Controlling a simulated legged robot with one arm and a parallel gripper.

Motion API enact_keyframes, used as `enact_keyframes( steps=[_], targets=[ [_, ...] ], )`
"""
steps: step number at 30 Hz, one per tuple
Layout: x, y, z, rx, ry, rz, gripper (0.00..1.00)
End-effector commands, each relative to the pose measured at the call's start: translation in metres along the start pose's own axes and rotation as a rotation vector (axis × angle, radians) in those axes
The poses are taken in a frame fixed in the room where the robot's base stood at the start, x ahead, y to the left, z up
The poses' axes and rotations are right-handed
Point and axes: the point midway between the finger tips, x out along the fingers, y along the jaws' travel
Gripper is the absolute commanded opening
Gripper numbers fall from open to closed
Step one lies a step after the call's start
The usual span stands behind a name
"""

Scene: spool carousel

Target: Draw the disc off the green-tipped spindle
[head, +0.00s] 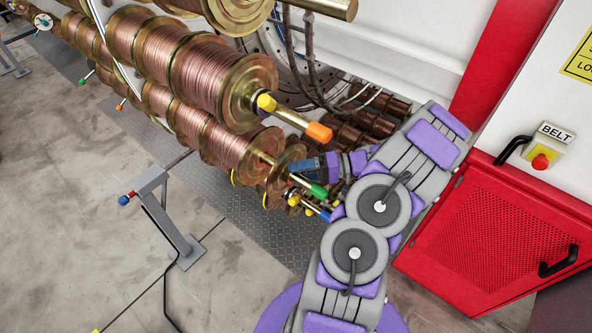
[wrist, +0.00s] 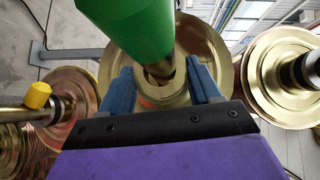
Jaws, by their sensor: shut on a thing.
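The green tip (head: 318,191) ends a brass spindle in the middle of the head view; it fills the top of the wrist view (wrist: 130,28). A brass disc (head: 281,178) sits around this spindle, in front of a copper-wound spool. The disc (wrist: 212,50) also shows behind the green tip in the wrist view. My gripper (head: 300,166) reaches in from the right, beside the spindle. In the wrist view my gripper's blue fingers (wrist: 160,75) stand on both sides of the spindle, shut on the disc's hub. The exact finger contact is partly hidden.
An orange-tipped spindle (head: 318,131) with a yellow collar juts out above. Yellow and blue tips (head: 310,207) sit close below. A grey stand (head: 168,215) is on the floor to the left. A red mesh cabinet (head: 490,235) is at the right. Open floor lies front left.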

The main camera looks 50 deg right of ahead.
Motion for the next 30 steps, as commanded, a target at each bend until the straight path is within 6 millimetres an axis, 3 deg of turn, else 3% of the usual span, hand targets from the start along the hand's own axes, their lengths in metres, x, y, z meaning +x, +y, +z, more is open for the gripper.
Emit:
enact_keyframes(
  steps=[17, 30],
  targets=[
    [-0.005, -0.002, 0.006, -0.002, 0.002, -0.003, 0.08],
    [-0.022, -0.003, 0.025, -0.002, 0.001, -0.003, 0.08]
  ],
)
